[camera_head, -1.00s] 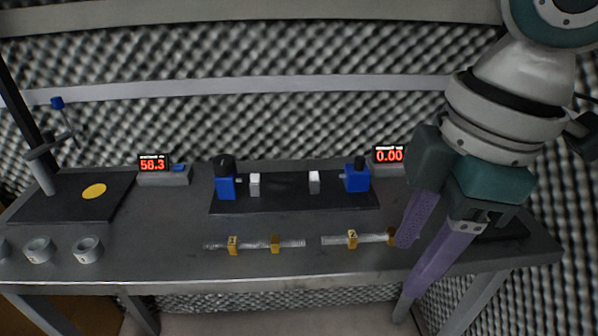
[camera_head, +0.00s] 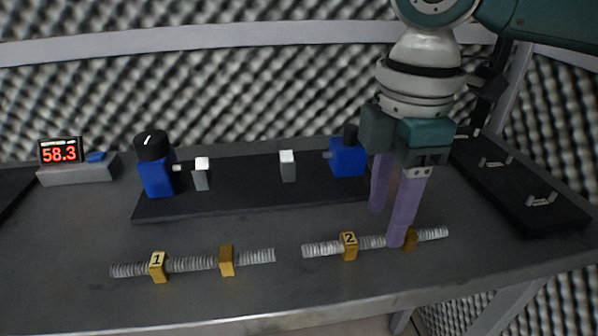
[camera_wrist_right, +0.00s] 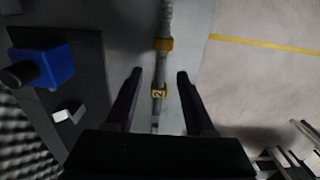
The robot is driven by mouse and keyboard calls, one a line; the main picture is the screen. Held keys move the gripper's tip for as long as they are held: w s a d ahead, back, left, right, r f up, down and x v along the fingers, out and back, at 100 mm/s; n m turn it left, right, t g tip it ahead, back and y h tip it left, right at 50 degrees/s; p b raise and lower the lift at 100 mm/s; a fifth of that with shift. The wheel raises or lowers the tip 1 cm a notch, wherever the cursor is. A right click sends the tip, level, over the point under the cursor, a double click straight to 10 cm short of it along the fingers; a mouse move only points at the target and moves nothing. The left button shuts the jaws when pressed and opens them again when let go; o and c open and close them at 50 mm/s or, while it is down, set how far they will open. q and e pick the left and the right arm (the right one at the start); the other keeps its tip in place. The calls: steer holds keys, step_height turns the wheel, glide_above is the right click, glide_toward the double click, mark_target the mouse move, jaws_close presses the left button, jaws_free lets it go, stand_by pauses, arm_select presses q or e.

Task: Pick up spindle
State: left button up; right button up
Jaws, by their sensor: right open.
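Two grey ribbed spindles lie on the table, each with two yellow-orange blocks. Spindle 1 (camera_head: 190,264) is on the left, its left block marked 1. Spindle 2 (camera_head: 322,249) is on the right, its left block marked 2; it also shows in the right wrist view (camera_wrist_right: 161,66). My right gripper (camera_head: 387,227) is open and points down at spindle 2, one finger partly covering its right block. In the wrist view spindle 2 runs lengthwise between the open fingers (camera_wrist_right: 160,72); whether they touch it I cannot tell. My left gripper is not in view.
Behind the spindles a dark plate (camera_head: 240,196) carries two blue units (camera_head: 157,180) (camera_head: 347,158) and two white blocks (camera_head: 202,180) (camera_head: 288,172). A display reading 58.3 (camera_head: 60,151) stands left. A dark tray (camera_head: 520,190) lies right. The table front is clear.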

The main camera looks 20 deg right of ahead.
mark_target(379, 237)
step_height(379, 237, down, 4)
steer(key=shift+a+r, duration=0.15)
steer(key=shift+r, duration=0.1)
steer(key=shift+c, duration=0.2)
jaws_close()
steer(key=shift+r, duration=0.1)
stand_by(0.9)
